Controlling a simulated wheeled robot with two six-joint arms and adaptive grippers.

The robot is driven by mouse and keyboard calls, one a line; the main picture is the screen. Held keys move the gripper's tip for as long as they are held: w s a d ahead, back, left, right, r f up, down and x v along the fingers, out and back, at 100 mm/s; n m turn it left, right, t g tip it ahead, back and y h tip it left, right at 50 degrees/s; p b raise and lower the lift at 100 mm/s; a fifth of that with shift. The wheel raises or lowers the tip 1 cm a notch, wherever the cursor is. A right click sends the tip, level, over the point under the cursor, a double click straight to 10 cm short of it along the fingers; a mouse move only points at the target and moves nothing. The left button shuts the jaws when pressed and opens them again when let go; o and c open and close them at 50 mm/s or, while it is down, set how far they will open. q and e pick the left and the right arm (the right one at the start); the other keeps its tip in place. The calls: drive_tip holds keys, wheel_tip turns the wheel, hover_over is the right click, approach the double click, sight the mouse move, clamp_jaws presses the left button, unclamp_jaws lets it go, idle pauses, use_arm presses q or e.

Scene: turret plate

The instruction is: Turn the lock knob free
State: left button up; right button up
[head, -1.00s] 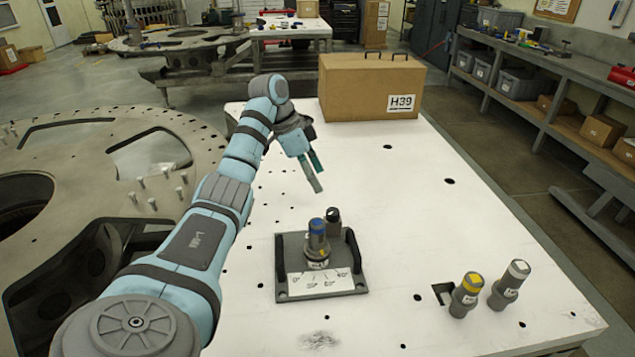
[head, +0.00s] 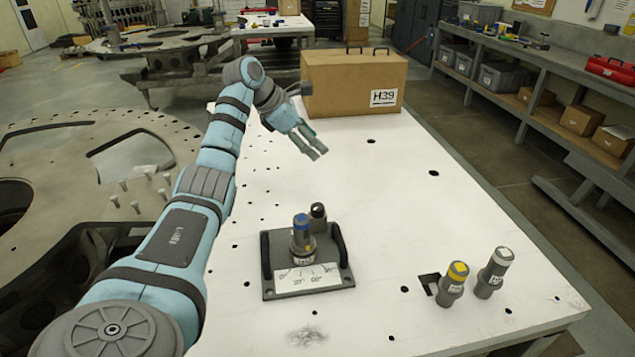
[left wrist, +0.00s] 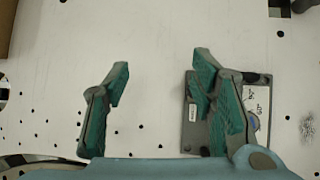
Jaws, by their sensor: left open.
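A dark grey turret plate (head: 309,285) lies on the white table, with two black side handles and a white angle scale on its front. A grey cylinder with a blue top (head: 302,237) stands upright on it. A black-topped knob (head: 318,212) shows just behind, partly hidden; I cannot tell for sure if this is the lock knob. My left gripper (head: 316,153) is open and empty, above the table and behind the plate. In the left wrist view its fingers (left wrist: 160,100) are wide apart, and the right finger covers part of the plate (left wrist: 190,125).
Two grey cylinders, one yellow-topped (head: 454,282) and one white-topped (head: 493,272), stand at the front right beside a square hole. A cardboard box (head: 350,85) marked H39 stands at the back. The table between is clear. A large round metal plate (head: 90,135) is at left.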

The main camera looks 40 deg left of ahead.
use_arm(q)
drive_tip(key=s+f+g, duration=0.3)
drive_tip(key=s+f, duration=0.1)
drive_tip(key=s, duration=0.2)
drive_tip(key=b, duration=0.3)
approach(317, 207)
drive_tip(key=shift+g, duration=0.4)
drive_tip(key=x, duration=0.7)
drive_tip(key=shift+w+f, duration=0.25)
drive_tip(key=shift+w, duration=0.2)
drive_tip(key=shift+w+d+f, duration=0.15)
drive_tip(key=shift+f, duration=0.4)
drive_tip(key=c, duration=1.1)
